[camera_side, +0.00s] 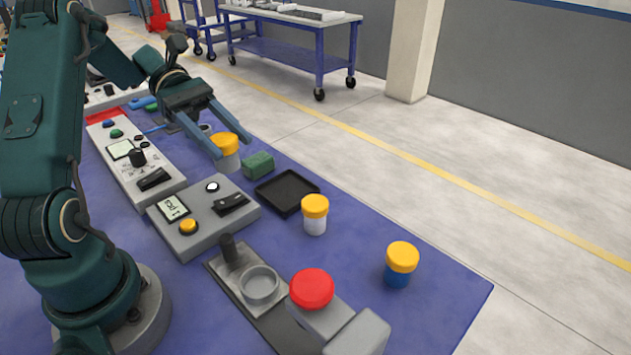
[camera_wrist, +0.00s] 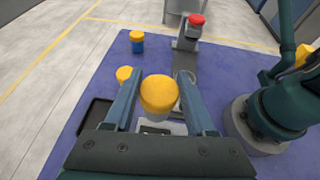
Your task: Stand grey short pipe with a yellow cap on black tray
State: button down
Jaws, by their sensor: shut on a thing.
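The grey short pipe with a yellow cap (camera_side: 229,162) is upright between the fingers of my gripper (camera_side: 231,147), which is shut on it. In the wrist view its yellow cap (camera_wrist: 159,93) shows between the two fingers (camera_wrist: 158,80), with a little of the grey body below. The black tray (camera_side: 286,191) lies on the blue table mat, to the right of the held pipe and nearer the camera. In the wrist view the tray (camera_wrist: 93,117) is at the left, partly hidden by my gripper. The visible part of the tray is empty.
A pale pipe with a yellow cap (camera_side: 315,222) stands close beside the tray. A blue pipe with a yellow cap (camera_side: 398,279) stands farther right. A green block (camera_side: 258,165) lies between the held pipe and the tray. A grey control box (camera_side: 203,217) and a red-topped fixture (camera_side: 312,289) stand nearby.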

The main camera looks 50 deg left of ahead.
jog(key=w+a+n+t+y, duration=0.2)
jog(key=w+a+n+t, duration=0.25)
jog(key=a, duration=0.35)
send_over(288, 193)
jog(key=shift+t, duration=0.45)
notch_tip(288, 193, down, 8)
jog(key=shift+d+r, duration=0.1)
jog(key=shift+r, duration=0.1)
jog(key=shift+f, duration=1.95)
jog(key=shift+f, duration=0.1)
jog(key=shift+c, duration=1.1)
grip_release()
